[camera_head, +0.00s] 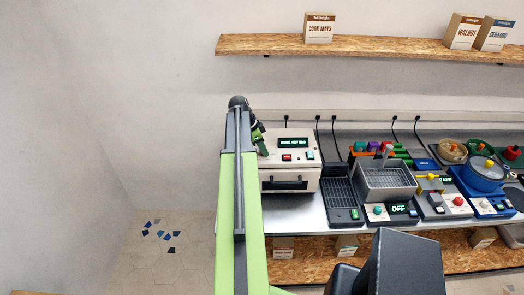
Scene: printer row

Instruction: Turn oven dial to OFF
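The oven (290,170) is a cream box at the left end of the bench. Its front has a small lit display (293,142) with green text too small to read surely, red and green buttons, and a dark door handle below. My gripper (260,141), with green and dark parts, is at the oven's upper left front. My arm covers the area left of it. The oven dial is not clearly visible; the gripper or arm may hide it. I cannot tell whether the gripper touches the oven or how its fingers stand.
Right of the oven on the metal bench are a black grid tray (340,199), a grey bin (386,184), a unit whose display reads OFF (398,209), and a blue pot (481,176). A wooden shelf (370,47) with boxes hangs above.

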